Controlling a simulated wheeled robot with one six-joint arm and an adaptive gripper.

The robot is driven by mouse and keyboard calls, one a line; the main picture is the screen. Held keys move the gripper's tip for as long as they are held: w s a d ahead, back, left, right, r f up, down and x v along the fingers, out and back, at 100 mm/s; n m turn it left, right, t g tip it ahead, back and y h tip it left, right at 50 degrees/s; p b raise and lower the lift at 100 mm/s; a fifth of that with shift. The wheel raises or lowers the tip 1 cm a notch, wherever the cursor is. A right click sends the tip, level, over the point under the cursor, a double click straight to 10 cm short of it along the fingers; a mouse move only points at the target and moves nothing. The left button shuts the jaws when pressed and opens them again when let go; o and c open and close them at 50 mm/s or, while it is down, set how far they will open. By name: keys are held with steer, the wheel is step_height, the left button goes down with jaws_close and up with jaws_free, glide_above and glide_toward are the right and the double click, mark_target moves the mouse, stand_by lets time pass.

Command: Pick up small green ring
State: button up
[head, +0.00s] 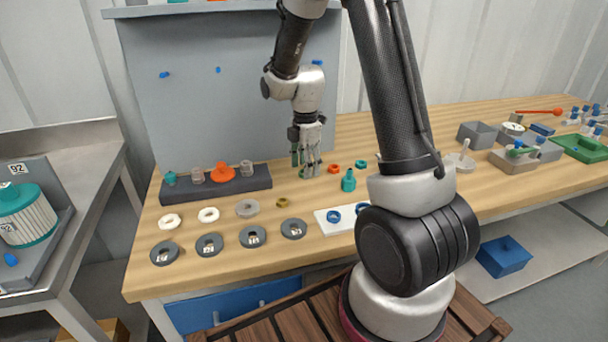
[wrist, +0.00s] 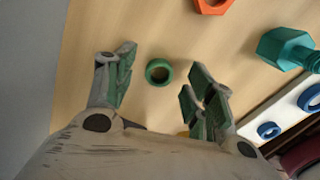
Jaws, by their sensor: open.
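The small green ring (wrist: 158,72) lies flat on the wooden table, between the spread fingers of my gripper (wrist: 163,62) in the wrist view. Its hole shows wood. It sits nearer the left finger than the right ones, with bare wood on both sides, and no finger appears to touch it. My gripper is open and empty. In the head view my gripper (head: 308,172) points down over the table, to the right of the dark rack, and hides the ring there. How high the fingertips are above the table cannot be told.
An orange ring (head: 333,168), a teal ring (head: 361,164) and a teal bolt-like piece (head: 348,180) stand right of my gripper. A brass ring (head: 282,202) lies in front. The dark rack (head: 216,184) is left. A white plate (head: 327,222) holds blue rings.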

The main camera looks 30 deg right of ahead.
steer(key=shift+f, duration=0.55)
steer(key=shift+c, duration=0.2)
steer(key=c, duration=0.7)
steer(key=shift+c, duration=0.2)
